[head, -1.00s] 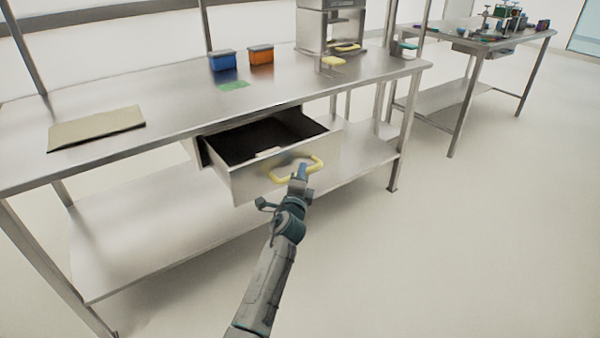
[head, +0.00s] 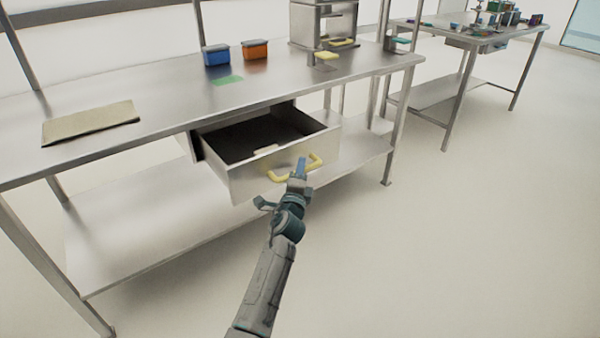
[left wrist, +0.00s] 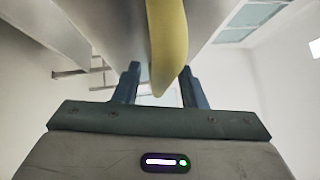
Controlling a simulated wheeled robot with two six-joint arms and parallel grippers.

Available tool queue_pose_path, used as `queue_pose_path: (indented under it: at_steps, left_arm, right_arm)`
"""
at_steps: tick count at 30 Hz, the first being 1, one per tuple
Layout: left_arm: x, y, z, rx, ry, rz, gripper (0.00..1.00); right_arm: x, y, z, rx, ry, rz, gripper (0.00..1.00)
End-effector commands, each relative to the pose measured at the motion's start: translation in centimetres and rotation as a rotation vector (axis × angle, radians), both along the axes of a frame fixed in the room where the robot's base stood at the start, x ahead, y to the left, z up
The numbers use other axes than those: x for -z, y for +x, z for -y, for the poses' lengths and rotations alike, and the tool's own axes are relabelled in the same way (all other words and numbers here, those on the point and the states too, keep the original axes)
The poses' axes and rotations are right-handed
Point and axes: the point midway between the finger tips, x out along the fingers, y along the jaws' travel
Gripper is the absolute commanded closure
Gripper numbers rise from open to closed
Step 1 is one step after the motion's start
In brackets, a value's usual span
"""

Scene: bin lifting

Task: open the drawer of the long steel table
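The drawer (head: 262,181) of the long steel table (head: 180,103) stands well open, and its dark inside shows from above. Its yellow handle (head: 278,178) is on the drawer front. My left gripper (head: 300,167) is at the right part of the handle. The exact contact is hard to see. My right gripper is not in view.
On the table are a blue bin (head: 216,56), an orange bin (head: 255,50), a green patch (head: 228,80), a tan mat (head: 90,122) and a steel cabinet (head: 312,30). A lower shelf (head: 130,235) runs beneath. A second table (head: 470,38) stands behind. The right floor is clear.

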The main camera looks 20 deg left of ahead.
Motion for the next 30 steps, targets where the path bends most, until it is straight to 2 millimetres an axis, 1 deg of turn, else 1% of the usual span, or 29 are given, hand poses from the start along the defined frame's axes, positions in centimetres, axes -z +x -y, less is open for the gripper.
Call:
queue_pose_path:
  at_steps: [2, 5, 8, 15, 18, 21, 25, 30]
  left_arm:
    - [0.0, -0.2, 0.0, 0.0, 0.0, 0.0, 0.62]
    - [0.1, -1.0, 0.1, 0.0, 0.0, -0.001, 0.62]
    - [0.3, -2.5, 0.3, 0.0, 0.0, -0.002, 0.62]
    - [1.0, -7.1, 0.8, 0.0, -0.001, -0.002, 0.62]
    - [1.2, -8.7, 1.0, 0.0, -0.002, -0.002, 0.62]
    - [1.4, -9.8, 1.1, 0.0, -0.001, -0.001, 0.62]
    - [1.5, -10.5, 1.2, 0.0, 0.0, -0.001, 0.62]
    - [1.5, -10.7, 1.2, 0.0, 0.0, 0.0, 0.62]
  right_arm:
    - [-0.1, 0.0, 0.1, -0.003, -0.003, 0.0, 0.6]
    - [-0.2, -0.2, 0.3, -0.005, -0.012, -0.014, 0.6]
    - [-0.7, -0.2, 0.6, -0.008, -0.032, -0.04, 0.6]
    - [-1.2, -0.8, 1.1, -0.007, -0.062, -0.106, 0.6]
    - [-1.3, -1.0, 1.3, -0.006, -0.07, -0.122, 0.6]
    - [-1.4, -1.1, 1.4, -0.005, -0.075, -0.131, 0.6]
    - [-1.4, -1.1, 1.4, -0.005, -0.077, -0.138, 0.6]
    - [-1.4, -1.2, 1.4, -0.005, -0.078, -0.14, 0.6]
